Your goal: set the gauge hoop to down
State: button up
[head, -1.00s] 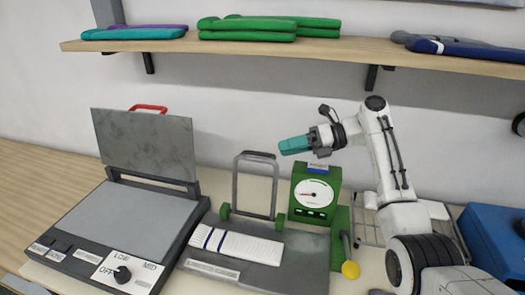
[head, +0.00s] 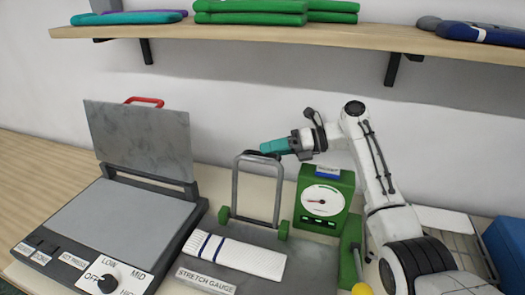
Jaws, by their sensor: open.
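The gauge hoop (head: 236,188) is a grey metal frame standing upright on green hinge blocks at the back of the stretch gauge base (head: 310,264). A white knitted piece with dark blue stripes (head: 240,258) lies flat on the base in front of the hoop. My gripper (head: 268,148), with teal fingers, is at the top bar of the hoop, and its fingertips overlap the bar's right part in the picture. I cannot tell whether they touch it. The gap between the fingers is hidden from this angle.
A green dial box (head: 325,198) stands right of the hoop, with a green lever with a yellow knob (head: 361,289) beside it. A press with a raised grey lid (head: 140,140) stands at the left. A shelf (head: 290,35) with folded textiles runs above. A blue box (head: 506,250) is at the right.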

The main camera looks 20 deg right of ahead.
jog(key=shift+x, duration=1.55)
grip_shut()
